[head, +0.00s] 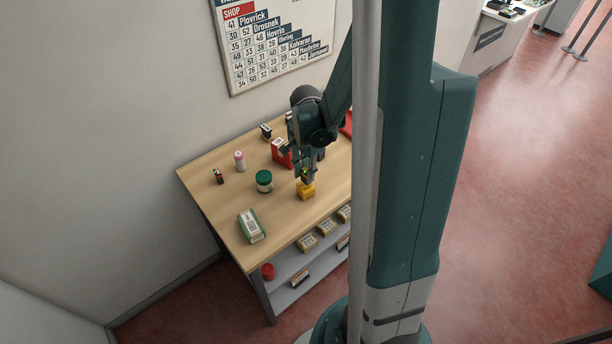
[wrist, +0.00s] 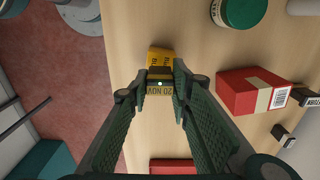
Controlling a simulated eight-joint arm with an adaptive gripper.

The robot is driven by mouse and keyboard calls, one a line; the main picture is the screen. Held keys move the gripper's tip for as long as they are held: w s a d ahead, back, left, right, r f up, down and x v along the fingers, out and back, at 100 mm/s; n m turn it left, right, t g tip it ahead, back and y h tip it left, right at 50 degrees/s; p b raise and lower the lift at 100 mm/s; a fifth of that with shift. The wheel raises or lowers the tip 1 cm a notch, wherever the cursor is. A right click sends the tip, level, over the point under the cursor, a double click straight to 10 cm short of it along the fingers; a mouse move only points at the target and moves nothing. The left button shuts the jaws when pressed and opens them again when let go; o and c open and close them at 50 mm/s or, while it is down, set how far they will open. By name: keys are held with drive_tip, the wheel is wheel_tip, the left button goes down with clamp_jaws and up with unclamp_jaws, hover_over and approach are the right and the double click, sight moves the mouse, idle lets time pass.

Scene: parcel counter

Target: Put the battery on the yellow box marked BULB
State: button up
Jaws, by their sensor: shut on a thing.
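My gripper (head: 306,179) is shut on a small dark block with a brownish face that reads "20 NOV", which I take to be the battery (wrist: 160,88). The fingers cover its sides in the wrist view. The yellow box (head: 306,191) stands on the counter near its front edge, right under the gripper. It also shows in the wrist view (wrist: 160,57), just beyond the fingertips, its lettering partly hidden. The battery overlaps the yellow box in both views. I cannot tell whether they touch.
The wooden counter (head: 212,192) also holds a green-lidded jar (head: 264,181), a green-and-white carton (head: 250,226), a red box (head: 281,152), a pink-topped bottle (head: 239,161) and a small dark item (head: 218,177). Several yellow boxes stand on the shelf below.

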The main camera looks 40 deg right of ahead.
drive_tip(key=shift+f, duration=0.85)
drive_tip(key=shift+f, duration=0.15)
drive_tip(key=o, duration=0.9)
drive_tip(key=shift+r, duration=0.2)
drive_tip(key=shift+r, duration=6)
